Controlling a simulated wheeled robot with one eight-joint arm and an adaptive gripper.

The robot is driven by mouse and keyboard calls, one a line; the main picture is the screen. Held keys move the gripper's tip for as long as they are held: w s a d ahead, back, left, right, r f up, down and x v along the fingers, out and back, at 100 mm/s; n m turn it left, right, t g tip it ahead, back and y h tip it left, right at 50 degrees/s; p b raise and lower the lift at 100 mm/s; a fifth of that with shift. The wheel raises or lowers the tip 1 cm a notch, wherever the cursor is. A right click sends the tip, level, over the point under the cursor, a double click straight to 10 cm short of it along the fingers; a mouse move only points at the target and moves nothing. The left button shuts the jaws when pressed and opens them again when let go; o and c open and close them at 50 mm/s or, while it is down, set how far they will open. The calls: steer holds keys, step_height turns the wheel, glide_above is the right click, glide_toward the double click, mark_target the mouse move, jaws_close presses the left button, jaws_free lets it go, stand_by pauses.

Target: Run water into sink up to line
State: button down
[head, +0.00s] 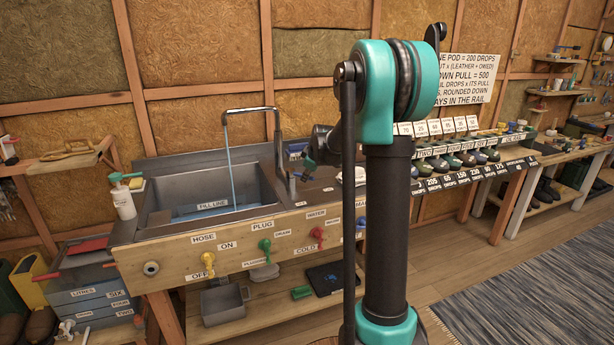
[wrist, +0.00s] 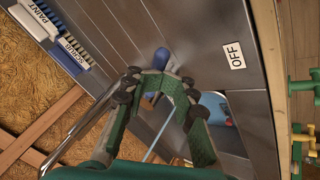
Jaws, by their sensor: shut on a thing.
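The steel sink (head: 165,190) stands at the left in the head view. A thin stream of water (head: 229,155) falls from its bent spout (head: 250,110) into the basin. Blue water (head: 205,211) shows low in the basin, close to the FILL LINE label (head: 213,204); the exact gap is unclear. My gripper (head: 314,152) is over the deck right of the basin, partly hidden by my arm. In the wrist view my gripper (wrist: 158,84) has its green fingers around a blue-ended handle (wrist: 162,56) and is shut on it.
The wooden front panel carries yellow (head: 208,262), green (head: 265,247) and red (head: 318,236) handles. A soap bottle (head: 123,200) stands left of the basin. Labelled brushes (wrist: 50,33) lie at the back. My arm blocks the view of the counter's right part.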

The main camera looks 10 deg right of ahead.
steer(key=v, duration=1.2)
steer(key=s+a+f+n+h, duration=0.1)
steer(key=a+f+n+h, duration=0.2)
steer(key=a+n+h, duration=0.75)
steer(key=w+d+f+n+y, duration=0.1)
steer(key=f+n, duration=0.1)
steer(key=w+d+f+n+y, duration=0.1)
steer(key=w+f+n, duration=0.1)
steer(key=w+d+f+n+y, duration=0.1)
steer(key=f+n, duration=0.1)
steer(key=f, duration=0.1)
steer(key=shift+w+d+g, duration=0.3)
steer(key=shift+d, duration=0.1)
steer(key=shift+w+d+r, duration=0.1)
steer(key=shift+w+d, duration=0.7)
steer(key=shift+w, duration=0.05)
steer(key=shift+w+d, duration=0.45)
steer(key=shift+w, duration=0.1)
